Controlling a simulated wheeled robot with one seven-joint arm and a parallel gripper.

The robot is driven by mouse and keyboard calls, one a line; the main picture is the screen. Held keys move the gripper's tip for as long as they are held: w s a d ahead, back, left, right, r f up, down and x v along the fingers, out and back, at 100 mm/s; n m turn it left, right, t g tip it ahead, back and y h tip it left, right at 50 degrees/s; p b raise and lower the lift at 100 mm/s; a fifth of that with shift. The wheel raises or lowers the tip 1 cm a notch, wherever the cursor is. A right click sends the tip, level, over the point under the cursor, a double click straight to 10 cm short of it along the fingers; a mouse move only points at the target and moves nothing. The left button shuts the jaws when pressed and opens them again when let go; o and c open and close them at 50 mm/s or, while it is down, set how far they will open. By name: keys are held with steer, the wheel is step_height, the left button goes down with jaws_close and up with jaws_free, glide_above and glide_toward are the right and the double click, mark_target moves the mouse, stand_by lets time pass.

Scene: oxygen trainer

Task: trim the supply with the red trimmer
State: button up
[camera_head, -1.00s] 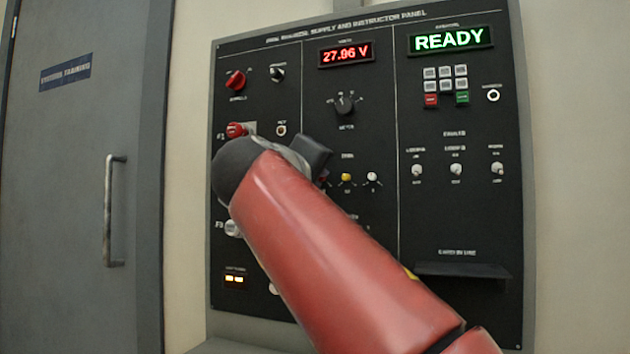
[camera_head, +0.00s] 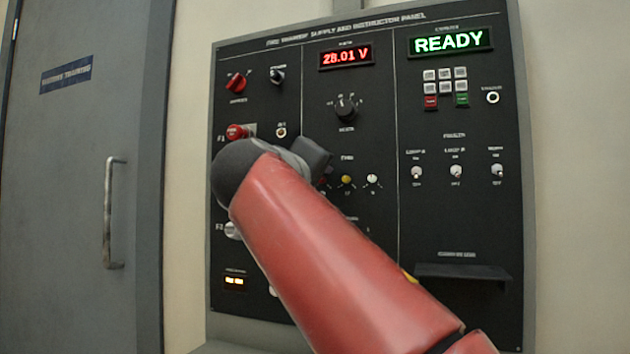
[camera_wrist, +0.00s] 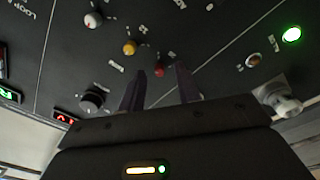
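The red trimmer (camera_wrist: 159,70) is a small round red knob on the black panel (camera_head: 420,230). In the wrist view it lies between the tips of my gripper's (camera_wrist: 161,77) two dark fingers. The fingers stand apart, with a gap on both sides of the knob; I cannot tell how far its depth is from the tips. The red voltage display (camera_head: 345,56) reads 28.01 V.
The yellow trimmer (camera_wrist: 129,47) and white trimmer (camera_wrist: 93,20) sit in a row beside the red one. The black meter knob (camera_head: 345,108) is above the row. A small shelf (camera_head: 462,271) juts out at lower right. The green display (camera_head: 450,41) reads READY.

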steer(key=b+v, duration=0.1)
steer(key=v, duration=0.6)
steer(key=shift+s, duration=0.4)
steer(key=shift+a, duration=0.1)
